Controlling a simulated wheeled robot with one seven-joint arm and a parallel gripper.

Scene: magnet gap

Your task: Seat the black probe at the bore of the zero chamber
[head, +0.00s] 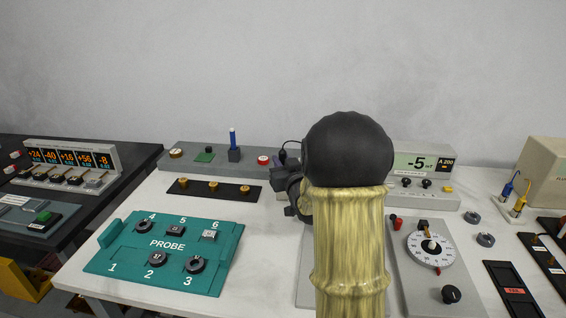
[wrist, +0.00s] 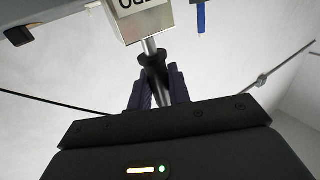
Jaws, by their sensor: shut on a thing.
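In the wrist view my gripper (wrist: 156,84) is shut on the black probe (wrist: 153,63). The probe's silver stem (wrist: 150,46) points away from the fingers, toward a pale metal block (wrist: 149,20) with upside-down lettering that looks like the zero chamber. The stem meets the lower face of this block, where the bore would be. I cannot tell whether its tip is inside or just at the face. In the head view my arm hides the fingers, the probe and the chamber.
A teal PROBE tray (head: 166,262) with several round and square pieces lies at front left. A dark strip with brass knobs (head: 214,191) lies behind it. A blue rod (head: 233,139) stands on the grey rear unit. A dial box (head: 440,265) and a meter (head: 423,163) showing -5 are at right.

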